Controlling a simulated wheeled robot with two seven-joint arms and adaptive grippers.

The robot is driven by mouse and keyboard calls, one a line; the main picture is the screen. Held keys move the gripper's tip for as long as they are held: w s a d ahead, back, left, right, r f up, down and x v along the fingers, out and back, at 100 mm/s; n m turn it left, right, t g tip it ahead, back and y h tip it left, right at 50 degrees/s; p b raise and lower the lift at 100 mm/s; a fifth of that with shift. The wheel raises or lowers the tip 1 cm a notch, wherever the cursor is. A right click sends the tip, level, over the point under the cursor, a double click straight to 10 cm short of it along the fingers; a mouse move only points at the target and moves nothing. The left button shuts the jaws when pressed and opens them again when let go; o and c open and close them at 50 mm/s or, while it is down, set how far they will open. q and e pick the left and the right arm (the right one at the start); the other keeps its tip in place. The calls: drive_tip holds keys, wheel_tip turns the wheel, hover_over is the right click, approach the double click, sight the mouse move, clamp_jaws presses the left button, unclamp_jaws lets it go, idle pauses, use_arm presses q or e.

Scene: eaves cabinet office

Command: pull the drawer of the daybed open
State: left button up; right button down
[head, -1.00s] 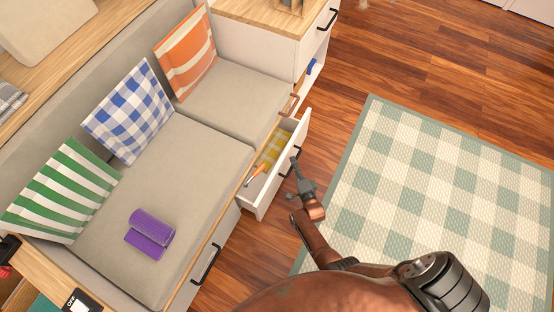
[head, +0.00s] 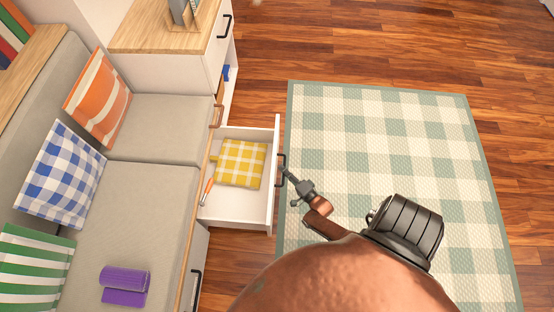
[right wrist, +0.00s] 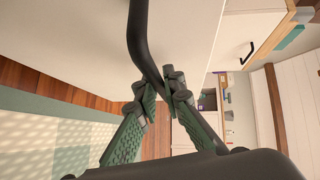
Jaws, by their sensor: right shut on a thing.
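The daybed (head: 150,190) stands at the left in the head view. Its far drawer (head: 240,207) is pulled well out, and its inside shows. A yellow checked cloth item (head: 240,163) and an orange-handled tool (head: 207,190) lie in it. My right gripper (head: 285,171) is at the drawer's front, shut on its black handle (head: 281,168). In the right wrist view the dark handle (right wrist: 144,45) runs down between the green-padded fingers (right wrist: 160,95). My left gripper is not in view.
A checked green and cream rug (head: 390,150) lies to the right of the drawer on the wooden floor (head: 380,40). A white cabinet (head: 180,65) stands beyond the daybed. Several cushions and a purple roll (head: 124,280) are on the seat. A second handle (head: 196,288) is on the nearer front.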

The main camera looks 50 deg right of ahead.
drive_tip(key=shift+s+a+f, duration=0.1)
drive_tip(key=shift+s+f, duration=0.1)
drive_tip(key=shift+s, duration=0.15)
drive_tip(key=c, duration=2.3)
unclamp_jaws()
drive_tip(key=shift+o, duration=1.4)
drive_tip(key=shift+w+r, duration=0.1)
drive_tip(key=shift+r, duration=0.05)
drive_tip(key=v, duration=1.2)
